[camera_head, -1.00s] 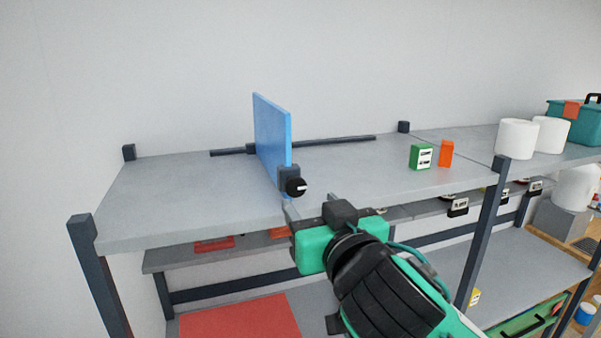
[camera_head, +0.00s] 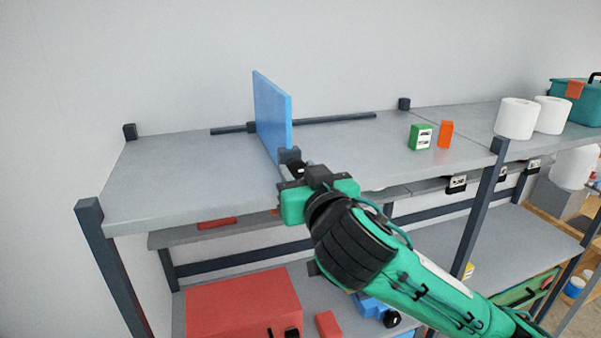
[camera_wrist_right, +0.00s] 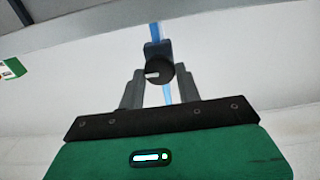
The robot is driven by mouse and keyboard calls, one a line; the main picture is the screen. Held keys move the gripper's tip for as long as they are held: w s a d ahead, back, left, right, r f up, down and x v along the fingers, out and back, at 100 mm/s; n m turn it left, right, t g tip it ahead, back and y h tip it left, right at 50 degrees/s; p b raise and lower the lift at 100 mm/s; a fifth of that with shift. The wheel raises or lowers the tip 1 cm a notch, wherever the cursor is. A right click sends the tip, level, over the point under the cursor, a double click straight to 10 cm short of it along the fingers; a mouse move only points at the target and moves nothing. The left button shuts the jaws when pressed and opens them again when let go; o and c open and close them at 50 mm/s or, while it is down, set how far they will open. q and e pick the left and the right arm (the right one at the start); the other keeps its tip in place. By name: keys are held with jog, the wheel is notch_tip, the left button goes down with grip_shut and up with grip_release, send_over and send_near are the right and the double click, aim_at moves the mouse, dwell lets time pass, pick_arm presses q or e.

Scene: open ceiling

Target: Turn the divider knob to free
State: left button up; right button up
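The blue divider (camera_head: 272,115) stands upright on the grey shelf (camera_head: 180,190), with a dark clamp block (camera_head: 289,155) at its front end. The round black divider knob (camera_wrist_right: 159,71) shows in the right wrist view, and its white mark lies to the left of the knob's centre. My right gripper (camera_wrist_right: 160,85) is open, with one finger on each side of the knob. I cannot tell whether the fingers touch it. In the head view my right gripper (camera_head: 292,177) is at the shelf's front edge and largely hides the knob. My left gripper is out of view.
A dark rail (camera_head: 335,119) runs along the back of the shelf. A green box (camera_head: 420,137) and an orange box (camera_head: 446,134) stand to the right, with white rolls (camera_head: 516,118) beyond. A red box (camera_head: 243,303) sits on the level below.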

jog(key=shift+n, duration=0.3)
jog(key=n, duration=0.9)
jog(key=shift+a, duration=0.1)
jog(key=n, duration=0.4)
jog(key=shift+f, duration=0.1)
jog(key=shift+s+f+n, duration=0.1)
jog(key=shift+n, duration=2)
jog(key=o, duration=0.9)
jog(key=shift+o, duration=0.2)
jog(key=shift+a, duration=0.1)
